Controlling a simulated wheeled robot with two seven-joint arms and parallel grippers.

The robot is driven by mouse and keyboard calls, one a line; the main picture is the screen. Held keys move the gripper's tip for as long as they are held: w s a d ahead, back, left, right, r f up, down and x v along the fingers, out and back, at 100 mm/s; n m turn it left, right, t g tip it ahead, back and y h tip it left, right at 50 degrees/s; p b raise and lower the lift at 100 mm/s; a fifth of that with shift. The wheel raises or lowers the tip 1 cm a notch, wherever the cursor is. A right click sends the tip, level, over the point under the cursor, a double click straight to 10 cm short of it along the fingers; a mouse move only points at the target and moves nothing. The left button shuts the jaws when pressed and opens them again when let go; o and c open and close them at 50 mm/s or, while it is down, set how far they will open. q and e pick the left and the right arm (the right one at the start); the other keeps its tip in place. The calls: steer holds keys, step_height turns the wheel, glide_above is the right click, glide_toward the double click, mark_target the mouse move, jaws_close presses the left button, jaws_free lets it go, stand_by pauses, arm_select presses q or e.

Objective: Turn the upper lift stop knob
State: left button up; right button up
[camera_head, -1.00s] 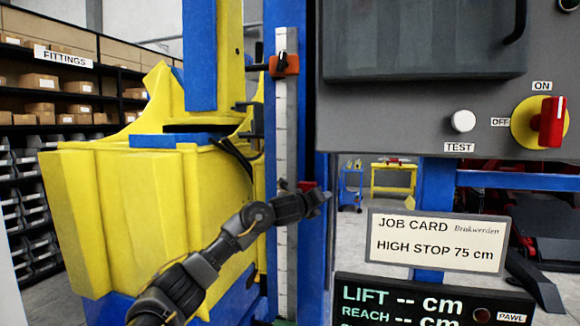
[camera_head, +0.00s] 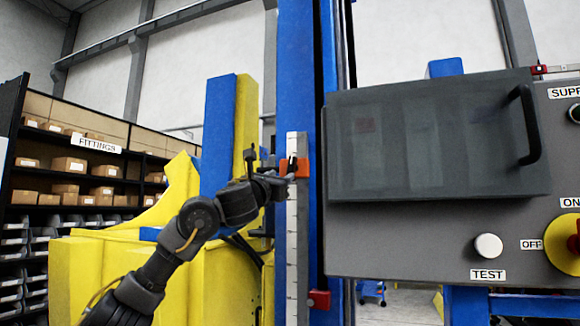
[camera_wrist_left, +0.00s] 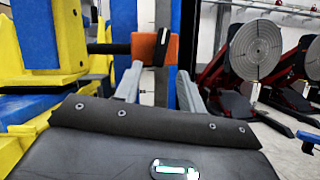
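The upper lift stop is an orange block (camera_head: 302,168) on the white scale rail, with a dark knob (camera_head: 292,165) on its front. In the left wrist view, the orange block (camera_wrist_left: 172,50) is straight ahead and its black knob (camera_wrist_left: 162,47) stands upright. My left gripper (camera_head: 286,181) is at the block in the head view, partly covering it. In the wrist view its grey fingers (camera_wrist_left: 158,78) are apart, with the knob just beyond and between their tips. I cannot tell whether they touch it. My right gripper is not in view.
A red lower stop (camera_head: 318,299) sits further down the scale rail (camera_head: 292,235). The grey control cabinet (camera_head: 400,235) with handle and TEST button (camera_head: 488,246) stands close on the right. The yellow positioner body (camera_head: 225,280) is behind my left arm. Shelves (camera_head: 80,180) are far left.

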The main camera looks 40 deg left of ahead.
mark_target(289, 171)
arm_select(q)
steer(key=p+x, duration=0.3)
steer(key=x, duration=0.3)
steer(key=shift+w+r+p, duration=0.1)
steer(key=shift+r+p, duration=0.15)
steer(key=shift+p, duration=0.05)
steer(key=shift+w+a+r+p, duration=0.1)
steer(key=shift+w+p, duration=0.1)
steer(key=shift+w, duration=0.15)
steer(key=shift+w+a+r+p, duration=0.1)
steer(key=shift+w+a+p, duration=0.05)
steer(key=shift+w, duration=0.2)
steer(key=shift+f, duration=0.1)
jaws_close()
